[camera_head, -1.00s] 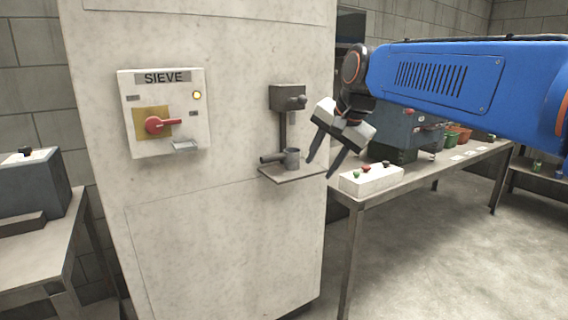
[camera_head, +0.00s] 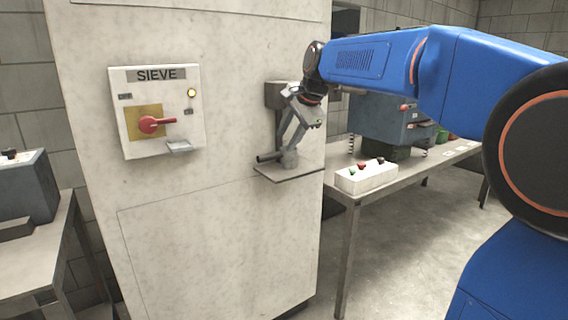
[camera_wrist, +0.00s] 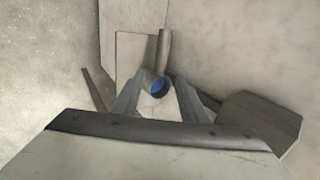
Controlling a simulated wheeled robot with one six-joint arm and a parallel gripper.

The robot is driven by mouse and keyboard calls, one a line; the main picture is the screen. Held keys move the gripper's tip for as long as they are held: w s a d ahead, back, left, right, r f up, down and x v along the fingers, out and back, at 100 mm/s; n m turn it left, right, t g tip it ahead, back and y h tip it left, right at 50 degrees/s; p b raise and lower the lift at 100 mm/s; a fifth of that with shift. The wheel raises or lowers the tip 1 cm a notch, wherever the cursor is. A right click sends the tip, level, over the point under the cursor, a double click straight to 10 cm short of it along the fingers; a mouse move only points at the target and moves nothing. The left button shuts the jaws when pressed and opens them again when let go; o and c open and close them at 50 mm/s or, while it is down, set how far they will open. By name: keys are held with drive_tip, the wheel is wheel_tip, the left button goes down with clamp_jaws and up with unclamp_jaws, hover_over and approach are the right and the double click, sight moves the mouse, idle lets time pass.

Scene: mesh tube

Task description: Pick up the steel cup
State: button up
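The steel cup (camera_head: 290,159) stands on a small shelf (camera_head: 292,174) on the front of the pale cabinet. In the wrist view the cup (camera_wrist: 160,88) shows as a round rim with a blue-looking inside. My gripper (camera_head: 288,146) reaches down over the cup from above. In the wrist view its two fingers (camera_wrist: 152,92) are apart, one on each side of the cup. I cannot tell whether they touch it. Part of the cup is hidden by the fingers in the head view.
A dark tube (camera_head: 268,157) sticks out just left of the cup. A grey bracket (camera_head: 275,95) is on the cabinet above the shelf. The SIEVE switch box (camera_head: 158,110) is to the left. A white button box (camera_head: 366,176) stands on the table to the right.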

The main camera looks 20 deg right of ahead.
sight(279, 152)
drive_tip(key=shift+x, duration=4.7)
clamp_jaws()
